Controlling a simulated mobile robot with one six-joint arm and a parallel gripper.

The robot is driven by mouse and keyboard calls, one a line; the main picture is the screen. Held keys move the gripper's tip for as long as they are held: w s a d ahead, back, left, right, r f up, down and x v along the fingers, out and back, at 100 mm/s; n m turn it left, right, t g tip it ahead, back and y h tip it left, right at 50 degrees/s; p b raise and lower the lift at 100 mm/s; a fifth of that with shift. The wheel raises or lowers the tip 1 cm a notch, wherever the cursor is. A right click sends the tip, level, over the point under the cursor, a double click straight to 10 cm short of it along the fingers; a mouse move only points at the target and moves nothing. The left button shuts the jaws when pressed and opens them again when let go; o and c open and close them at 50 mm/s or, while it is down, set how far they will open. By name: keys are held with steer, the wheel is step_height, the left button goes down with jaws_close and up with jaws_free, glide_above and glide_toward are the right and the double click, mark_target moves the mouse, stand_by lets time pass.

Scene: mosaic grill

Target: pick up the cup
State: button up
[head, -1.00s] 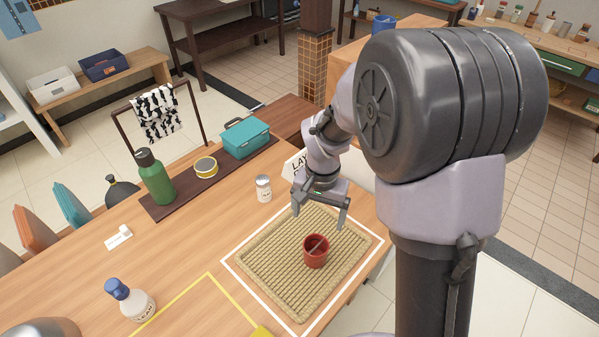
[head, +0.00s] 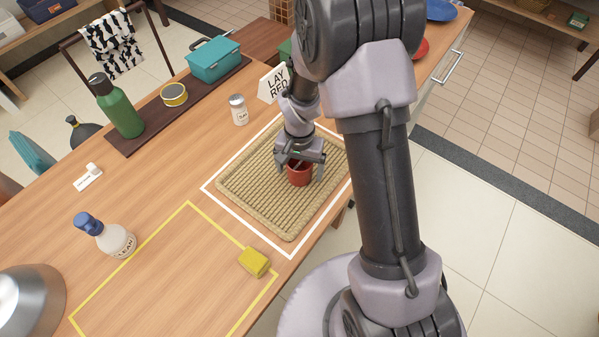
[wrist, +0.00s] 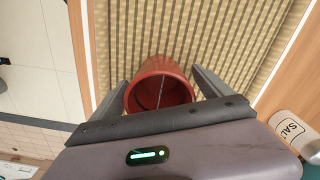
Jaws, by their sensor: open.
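The red cup (head: 300,176) stands upright on the woven tan mat (head: 262,208) in the head view. In the wrist view the cup (wrist: 160,84) shows its open rim toward my gripper, with a thin stick-like thing inside it. My gripper (head: 299,165) is above and around the cup's top. Its two fingers are apart, one on each side of the cup in the wrist view (wrist: 160,90), and look not closed on it. The cup's upper part is partly hidden by the gripper in the head view.
A salt shaker (head: 238,110) and a "LAY RED" sign (head: 273,83) stand behind the mat. A yellow sponge (head: 254,262) lies near the front edge. A spray bottle (head: 106,236) and green bottle (head: 118,108) stand left. The yellow-outlined area is mostly clear.

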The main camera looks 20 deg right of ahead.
steer(key=shift+r, duration=0.2)
steer(key=c, duration=1.6)
